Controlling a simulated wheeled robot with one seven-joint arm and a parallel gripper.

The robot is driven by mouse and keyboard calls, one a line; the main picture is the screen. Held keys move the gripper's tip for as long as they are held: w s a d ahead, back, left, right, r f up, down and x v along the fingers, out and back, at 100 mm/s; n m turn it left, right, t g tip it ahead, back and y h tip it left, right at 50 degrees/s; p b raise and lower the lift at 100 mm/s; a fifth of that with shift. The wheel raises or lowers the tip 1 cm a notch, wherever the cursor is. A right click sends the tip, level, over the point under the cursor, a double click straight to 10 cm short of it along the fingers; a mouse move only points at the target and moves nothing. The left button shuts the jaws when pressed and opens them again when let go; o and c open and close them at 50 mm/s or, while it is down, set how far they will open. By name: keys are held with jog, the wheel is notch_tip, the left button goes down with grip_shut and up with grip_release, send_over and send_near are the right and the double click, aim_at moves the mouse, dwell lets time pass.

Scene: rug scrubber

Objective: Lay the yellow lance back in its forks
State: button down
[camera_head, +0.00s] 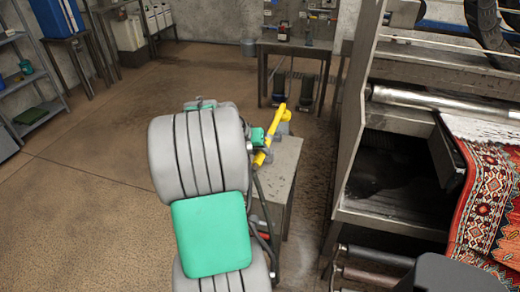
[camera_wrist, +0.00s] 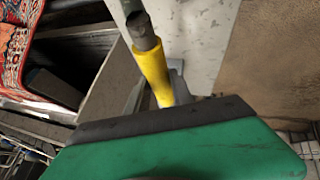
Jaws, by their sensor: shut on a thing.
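The yellow lance (camera_head: 275,128) stands out at a slant beside my forearm, above the small grey metal stand. Its yellow part (camera_wrist: 152,72) with a dark grey end also shows in the wrist view, running down behind the green gripper pad. My gripper (camera_head: 259,139) is shut on the lance; the arm and the green pad hide most of the grip. A grey upright piece (camera_wrist: 178,82) beside the lance in the wrist view may be a fork, but I cannot tell. I cannot tell whether the lance touches any fork.
The grey stand (camera_head: 284,165) is right of my arm, with a dark hose hanging at its side. The large metal rug machine (camera_head: 346,160) with a red patterned rug (camera_head: 488,205) stands close on the right. A workbench (camera_head: 300,48) is behind. Open floor lies left.

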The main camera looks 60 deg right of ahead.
jog(key=shift+d+f+b, duration=0.1)
jog(key=shift+f+b, duration=2.3)
jog(key=shift+f, duration=1.15)
jog(key=c, duration=1.1)
grip_release()
jog(key=shift+o, duration=0.3)
jog(key=shift+f, duration=0.2)
jog(key=v, duration=0.8)
